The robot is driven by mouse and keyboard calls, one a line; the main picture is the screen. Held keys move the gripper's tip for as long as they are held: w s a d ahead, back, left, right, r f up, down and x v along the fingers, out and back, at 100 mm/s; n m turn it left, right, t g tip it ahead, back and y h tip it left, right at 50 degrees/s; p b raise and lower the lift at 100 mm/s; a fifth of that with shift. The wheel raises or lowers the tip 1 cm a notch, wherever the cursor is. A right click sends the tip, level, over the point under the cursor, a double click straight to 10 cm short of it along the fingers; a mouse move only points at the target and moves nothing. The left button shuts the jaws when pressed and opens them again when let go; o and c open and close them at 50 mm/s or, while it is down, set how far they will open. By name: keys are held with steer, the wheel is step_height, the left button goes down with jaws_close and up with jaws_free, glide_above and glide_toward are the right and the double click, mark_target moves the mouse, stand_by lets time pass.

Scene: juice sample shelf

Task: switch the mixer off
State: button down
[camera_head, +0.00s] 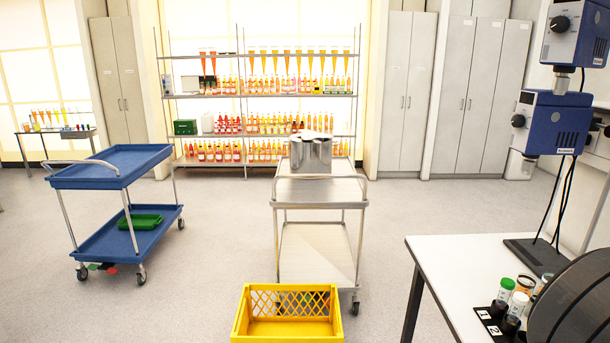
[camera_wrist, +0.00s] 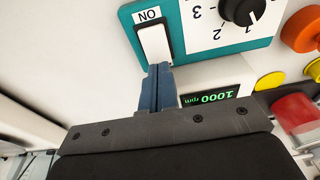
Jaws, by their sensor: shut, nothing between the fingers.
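In the wrist view, a teal control panel (camera_wrist: 190,45) shows upside down. It has a white rocker switch (camera_wrist: 154,45) beside an inverted "ON" label, and a black dial (camera_wrist: 243,10) with a number scale. The gripper is not recognisable in the head view, and neither is the teal panel.
Orange, yellow and red buttons (camera_wrist: 295,110) lie right of the display. In the head view, a blue stirrer (camera_head: 550,122) stands over the white table (camera_head: 450,262) with sample vials (camera_head: 517,300). A yellow crate (camera_head: 290,328) and a steel cart (camera_head: 320,192) stand left of it.

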steer(key=shift+f, duration=0.75)
steer(key=shift+r, duration=3.55)
step_height(320, 180, down, 7)
steer(key=shift+f, duration=0.1)
